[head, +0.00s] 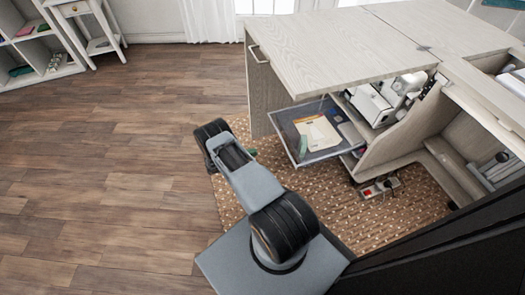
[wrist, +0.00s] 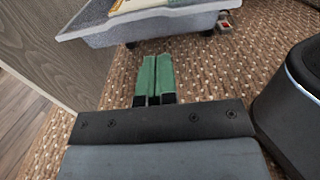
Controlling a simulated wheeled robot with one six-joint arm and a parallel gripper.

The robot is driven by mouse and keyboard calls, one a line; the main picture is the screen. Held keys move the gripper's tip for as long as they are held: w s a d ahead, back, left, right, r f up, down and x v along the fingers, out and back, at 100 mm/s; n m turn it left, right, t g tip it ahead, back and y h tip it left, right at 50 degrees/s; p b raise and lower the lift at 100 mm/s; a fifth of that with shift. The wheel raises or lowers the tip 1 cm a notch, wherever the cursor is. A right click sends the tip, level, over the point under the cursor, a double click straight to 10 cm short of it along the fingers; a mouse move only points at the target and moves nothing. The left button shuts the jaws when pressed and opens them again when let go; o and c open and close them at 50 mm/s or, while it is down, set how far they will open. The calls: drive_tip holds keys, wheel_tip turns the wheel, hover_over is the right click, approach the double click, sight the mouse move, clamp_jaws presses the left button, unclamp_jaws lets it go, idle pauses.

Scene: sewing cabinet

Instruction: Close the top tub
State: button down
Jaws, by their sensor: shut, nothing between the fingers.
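The top tub (head: 326,156) is a shallow grey tray, pulled out from under the cabinet's wooden top. Papers or patterns (head: 317,132) and a small green item lie in it. In the wrist view the tub's pale grey wall (wrist: 150,28) crosses the top of the picture, and its far part is cut off. My gripper (wrist: 155,75) has green fingers pressed together with nothing between them. They point towards the tub and appear apart from it. In the head view only a bit of green of my gripper (head: 253,152) shows beyond my arm, left of the tub.
The cabinet's open wooden door panel (wrist: 60,45) stands close on the left. A sewing machine (head: 385,98) sits inside the cabinet. A foot pedal (head: 380,188) lies on the woven rug (head: 345,207). Wooden floor on the left is clear.

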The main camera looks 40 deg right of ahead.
drive_tip(key=b+x, duration=0.2)
drive_tip(key=x, duration=1.1)
drive_tip(key=shift+r, duration=0.1)
